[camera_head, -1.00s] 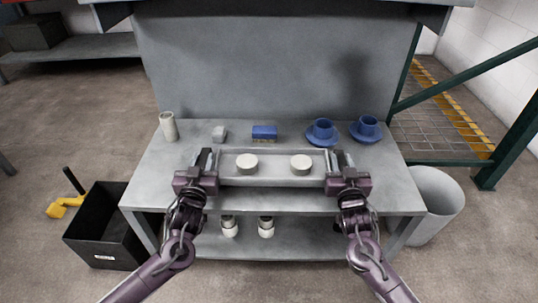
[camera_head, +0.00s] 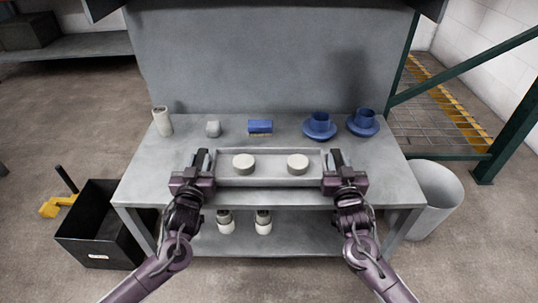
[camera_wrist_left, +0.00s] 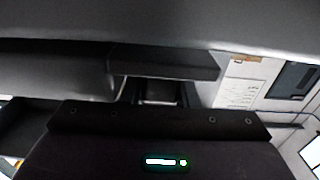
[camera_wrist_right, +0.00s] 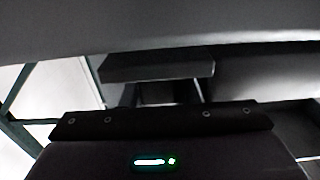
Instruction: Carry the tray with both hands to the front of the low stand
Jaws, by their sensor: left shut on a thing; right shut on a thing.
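The grey tray (camera_head: 270,182) spans between my two grippers in the head view, with two round pale pieces (camera_head: 243,164) (camera_head: 297,164) standing in it. My left gripper (camera_head: 201,160) is shut on the tray's left end. My right gripper (camera_head: 336,159) is shut on its right end. The tray looks level, over the front part of the grey workbench (camera_head: 160,185); whether it touches the top is hard to tell. I cannot pick out a separate low stand. Both wrist views are mostly filled by dark gripper bodies and grey surfaces.
A black bin (camera_head: 95,238) and grey bin (camera_head: 435,195) flank the bench.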

